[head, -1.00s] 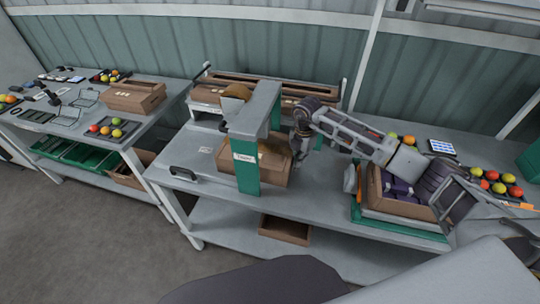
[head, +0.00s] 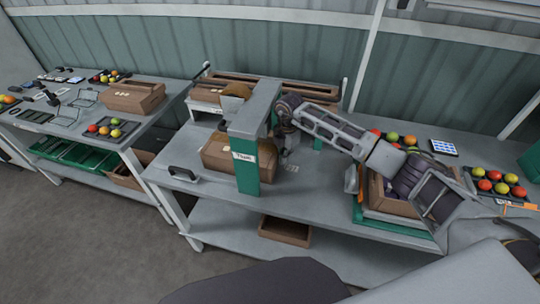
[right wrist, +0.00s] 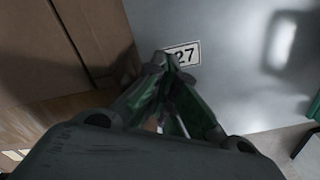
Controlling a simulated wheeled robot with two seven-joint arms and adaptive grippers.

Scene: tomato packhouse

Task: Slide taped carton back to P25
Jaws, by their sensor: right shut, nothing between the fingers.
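The brown carton (head: 219,151) lies on the middle bench under a grey and green arch-like tape machine (head: 247,170), whose post hides part of it. In the right wrist view the carton's brown side (right wrist: 60,60) fills the left. My right gripper (head: 285,152) is just right of the carton and low over the bench. Its fingertips (right wrist: 172,62) are shut and empty, close to a bench label reading "27" (right wrist: 183,55). I cannot tell if they touch the carton. No label reading P25 is legible. My left gripper is not in view.
A black handle (head: 183,173) stands at the bench's left front. A long brown tray (head: 290,92) lies behind the machine. The bench front between machine and right carton is clear.

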